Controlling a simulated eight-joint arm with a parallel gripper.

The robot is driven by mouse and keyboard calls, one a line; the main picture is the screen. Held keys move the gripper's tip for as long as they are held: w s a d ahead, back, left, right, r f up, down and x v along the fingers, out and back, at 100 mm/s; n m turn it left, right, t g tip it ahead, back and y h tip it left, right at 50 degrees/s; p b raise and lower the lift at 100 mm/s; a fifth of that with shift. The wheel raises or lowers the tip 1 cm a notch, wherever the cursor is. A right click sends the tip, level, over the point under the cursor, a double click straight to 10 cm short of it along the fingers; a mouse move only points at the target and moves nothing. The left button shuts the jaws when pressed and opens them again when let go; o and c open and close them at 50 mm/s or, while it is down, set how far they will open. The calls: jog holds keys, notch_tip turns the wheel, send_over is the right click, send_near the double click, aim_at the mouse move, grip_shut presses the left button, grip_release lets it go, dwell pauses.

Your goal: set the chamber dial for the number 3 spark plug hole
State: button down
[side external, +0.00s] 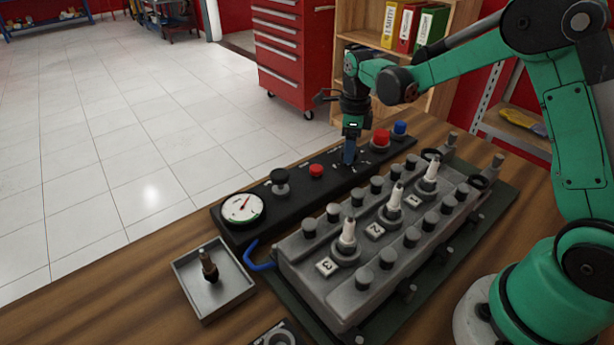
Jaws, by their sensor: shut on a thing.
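The chamber dial (349,154) is on the black control panel (300,190), with small white marks around it. My gripper (350,149) points down from above and is shut on the dial's knob. Which mark the knob points at is too small to tell. The grey engine block (350,302) stands in front of the panel. Its number 3 plate (326,267) is at the near left end, beside a white-topped plug (348,234) standing upright. Plates 2 (374,230) and 1 (414,199) follow towards the far right, each beside a similar plug.
The panel also bears a round gauge (243,208), a black knob (280,182), red buttons and a blue knob (400,128). A metal tray (188,272) holds a dark plug (208,265). A blue hose (258,264) curves at the block's left end. Bare table lies at the front left.

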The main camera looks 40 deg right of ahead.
jog(key=m, duration=0.4)
jog(key=shift+m, duration=1.9)
jog(key=shift+c, duration=1.7)
grip_release()
jog(key=shift+r, duration=2.8)
